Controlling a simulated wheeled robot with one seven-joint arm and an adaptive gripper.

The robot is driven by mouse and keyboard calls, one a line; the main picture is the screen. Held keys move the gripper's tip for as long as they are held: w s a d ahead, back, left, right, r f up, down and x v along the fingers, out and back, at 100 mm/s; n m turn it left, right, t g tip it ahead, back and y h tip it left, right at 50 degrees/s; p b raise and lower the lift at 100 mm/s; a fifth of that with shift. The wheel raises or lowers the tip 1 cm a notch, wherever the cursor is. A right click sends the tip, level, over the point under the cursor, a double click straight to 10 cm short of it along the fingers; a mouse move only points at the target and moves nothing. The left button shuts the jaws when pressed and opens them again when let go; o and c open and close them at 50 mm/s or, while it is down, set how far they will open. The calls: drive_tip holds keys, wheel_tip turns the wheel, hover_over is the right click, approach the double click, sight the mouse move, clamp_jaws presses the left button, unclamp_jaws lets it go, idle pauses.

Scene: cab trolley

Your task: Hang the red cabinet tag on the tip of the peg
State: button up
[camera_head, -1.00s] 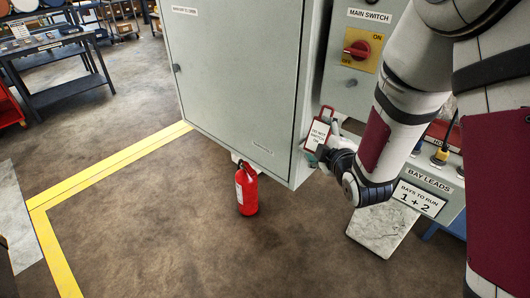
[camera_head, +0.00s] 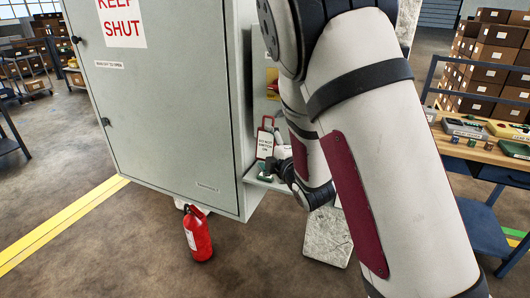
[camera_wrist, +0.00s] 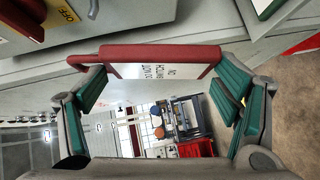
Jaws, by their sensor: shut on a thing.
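The red cabinet tag (camera_head: 265,144) has a red frame and a white face with text, partly readable as "do not switch on". It hangs upright beside the cabinet's right edge, and its open red loop is uppermost. In the wrist view the tag (camera_wrist: 150,58) spans between the teal-padded fingers (camera_wrist: 153,85). A short grey rod (camera_wrist: 93,9) beyond the tag may be the peg; I cannot tell for sure. It looks apart from the tag.
The grey cabinet (camera_head: 165,110) with a shut door stands left of the tag. A red fire extinguisher (camera_head: 197,235) stands below. A wooden bench (camera_head: 480,150) with boxes is at right.

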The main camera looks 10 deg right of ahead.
drive_tip(key=w+d+f+b, duration=0.1)
drive_tip(key=w+d+b, duration=0.2)
drive_tip(key=w, duration=0.3)
drive_tip(key=shift+d+f, duration=0.2)
drive_tip(key=shift+d, duration=0.45)
idle(0.3)
idle(0.6)
drive_tip(key=o, duration=1.1)
